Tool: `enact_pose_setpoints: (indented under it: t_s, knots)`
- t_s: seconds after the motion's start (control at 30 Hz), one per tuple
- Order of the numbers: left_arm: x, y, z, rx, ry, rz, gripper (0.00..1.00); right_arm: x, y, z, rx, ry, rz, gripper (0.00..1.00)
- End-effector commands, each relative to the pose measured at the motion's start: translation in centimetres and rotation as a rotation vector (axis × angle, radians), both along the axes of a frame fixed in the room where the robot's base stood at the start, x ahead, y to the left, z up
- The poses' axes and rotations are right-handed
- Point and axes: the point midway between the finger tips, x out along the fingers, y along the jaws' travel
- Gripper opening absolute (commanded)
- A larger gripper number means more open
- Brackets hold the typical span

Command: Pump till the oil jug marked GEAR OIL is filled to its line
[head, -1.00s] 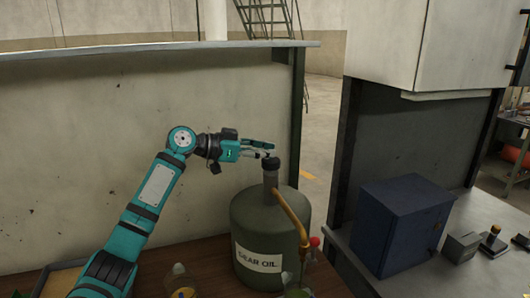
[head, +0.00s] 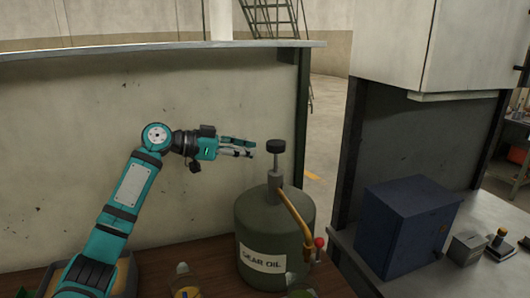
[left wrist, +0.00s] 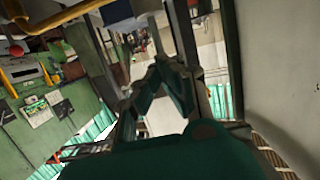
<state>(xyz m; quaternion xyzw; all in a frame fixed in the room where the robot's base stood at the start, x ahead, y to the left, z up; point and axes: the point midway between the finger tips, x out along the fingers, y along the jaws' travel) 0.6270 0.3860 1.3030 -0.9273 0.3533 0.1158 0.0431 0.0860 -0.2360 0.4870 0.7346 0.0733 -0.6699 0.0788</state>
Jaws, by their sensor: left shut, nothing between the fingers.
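A dark green drum (head: 274,228) with a white GEAR OIL label stands on the brown bench. On top is a pump with a round black knob (head: 276,146), its rod standing high. A brass spout (head: 295,212) curves down on the right to a red ball (head: 319,242). A clear jug (head: 300,286) is partly visible below, cut off by the frame edge; its level and marking cannot be read. My left gripper (head: 252,148) is shut and empty, just left of the knob and apart from it. Its fingers (left wrist: 165,85) also show in the left wrist view. My right gripper is not visible.
Another clear vessel with yellowish contents (head: 187,284) stands left of the drum. A tray (head: 125,268) lies partly behind my arm. A pale panel (head: 70,150) rises behind the bench. A blue box (head: 407,226) sits on the grey counter at right.

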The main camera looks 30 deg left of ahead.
Motion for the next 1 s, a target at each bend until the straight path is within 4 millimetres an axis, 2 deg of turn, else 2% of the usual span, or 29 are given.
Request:
enact_pose_setpoints:
  t_s: [0.1,0.33,1.0]
  knots:
    - [-1.8,1.6,0.6,0.001,0.000,0.002,0.00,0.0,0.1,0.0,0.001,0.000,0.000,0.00]
    - [-3.7,3.3,1.3,0.000,-0.003,0.000,0.00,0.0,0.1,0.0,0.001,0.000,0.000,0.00]
    - [-4.0,3.5,1.5,-0.001,-0.004,0.000,0.00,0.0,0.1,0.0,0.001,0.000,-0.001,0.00]
